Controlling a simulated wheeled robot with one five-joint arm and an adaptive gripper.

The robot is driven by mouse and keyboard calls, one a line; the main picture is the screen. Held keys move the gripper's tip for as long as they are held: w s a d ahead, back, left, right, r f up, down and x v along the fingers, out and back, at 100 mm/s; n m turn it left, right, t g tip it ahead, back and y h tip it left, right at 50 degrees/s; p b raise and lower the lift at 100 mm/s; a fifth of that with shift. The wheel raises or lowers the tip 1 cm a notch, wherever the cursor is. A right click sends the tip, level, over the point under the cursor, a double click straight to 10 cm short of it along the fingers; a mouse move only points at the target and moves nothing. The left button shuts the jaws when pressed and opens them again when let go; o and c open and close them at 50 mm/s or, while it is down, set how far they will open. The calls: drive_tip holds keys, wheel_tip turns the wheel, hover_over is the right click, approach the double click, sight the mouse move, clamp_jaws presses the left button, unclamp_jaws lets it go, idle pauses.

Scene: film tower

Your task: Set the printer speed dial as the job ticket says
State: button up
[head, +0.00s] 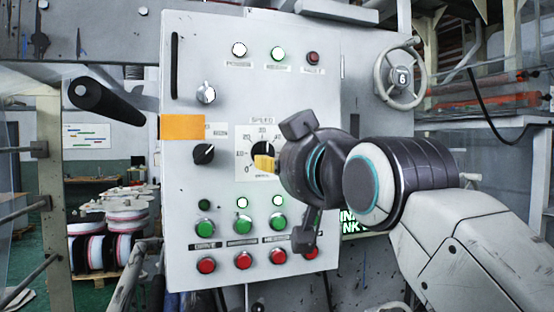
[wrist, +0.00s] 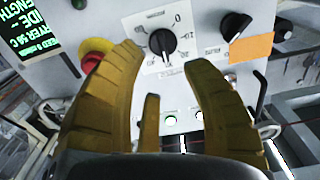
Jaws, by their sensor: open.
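The speed dial (wrist: 162,43) is a black knob on a white scale plate, between and beyond my fingertips in the wrist view. The exact dial setting is too small to read. No job ticket is clearly readable. A dark screen with green text (wrist: 30,32) is cut off at the wrist view's upper left.
The grey control panel (head: 190,265) carries another black knob (head: 204,153), a silver knob (head: 206,94), green buttons (head: 205,227) and red buttons (head: 206,265). An orange card (head: 182,127) is on the panel. A red emergency button (wrist: 92,60) is close to my finger. A handwheel (head: 400,76) stands right.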

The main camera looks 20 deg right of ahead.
drive_tip(key=shift+s, duration=1.55)
drive_tip(key=shift+w+f, duration=0.1)
